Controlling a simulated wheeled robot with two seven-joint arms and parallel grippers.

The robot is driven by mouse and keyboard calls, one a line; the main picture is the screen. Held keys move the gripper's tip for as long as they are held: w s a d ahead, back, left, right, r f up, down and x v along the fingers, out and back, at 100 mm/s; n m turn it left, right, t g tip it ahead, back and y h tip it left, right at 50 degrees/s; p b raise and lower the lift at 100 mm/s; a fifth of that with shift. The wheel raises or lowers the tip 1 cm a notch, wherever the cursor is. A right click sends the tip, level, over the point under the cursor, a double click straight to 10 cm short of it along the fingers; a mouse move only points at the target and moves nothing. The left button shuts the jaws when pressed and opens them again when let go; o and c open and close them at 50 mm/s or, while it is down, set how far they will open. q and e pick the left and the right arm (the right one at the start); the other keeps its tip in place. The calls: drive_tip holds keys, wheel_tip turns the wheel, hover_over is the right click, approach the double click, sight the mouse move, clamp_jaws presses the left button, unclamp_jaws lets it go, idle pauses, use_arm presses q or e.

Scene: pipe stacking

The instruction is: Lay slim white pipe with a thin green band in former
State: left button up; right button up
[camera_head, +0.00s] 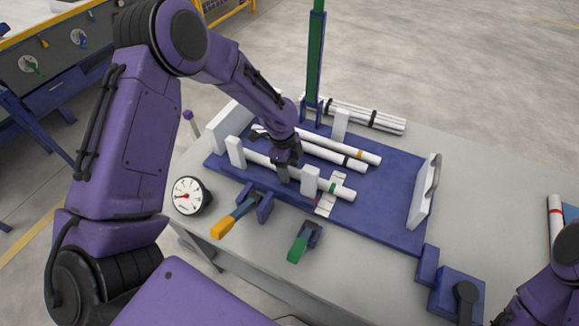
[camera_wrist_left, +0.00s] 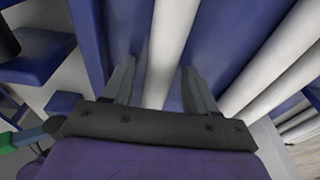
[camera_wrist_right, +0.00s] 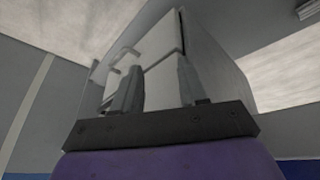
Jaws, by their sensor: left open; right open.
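The slim white pipe with a thin green band (camera_head: 341,190) lies in the front row of the blue former (camera_head: 395,190), along the white uprights. My left gripper (camera_head: 284,172) is over the middle of this pipe. In the left wrist view the open fingers (camera_wrist_left: 158,70) stand one on each side of a white pipe (camera_wrist_left: 172,35), with gaps showing between pipe and fingers. My right gripper (camera_wrist_right: 156,78) is open and empty in the right wrist view, away from the former.
Behind lie two white pipes, one with a yellow band (camera_head: 360,154), one with a black band (camera_head: 346,161). A pipe bundle (camera_head: 370,115) lies at the back. A dial gauge (camera_head: 188,196), a yellow-handled clamp (camera_head: 222,228) and a green-handled clamp (camera_head: 297,248) sit in front. A red-banded pipe (camera_head: 555,212) lies right.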

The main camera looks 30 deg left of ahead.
use_arm(q)
wheel_tip(320, 180, up, 12)
drive_tip(key=a+b, duration=0.1)
drive_tip(key=shift+a, duration=0.4)
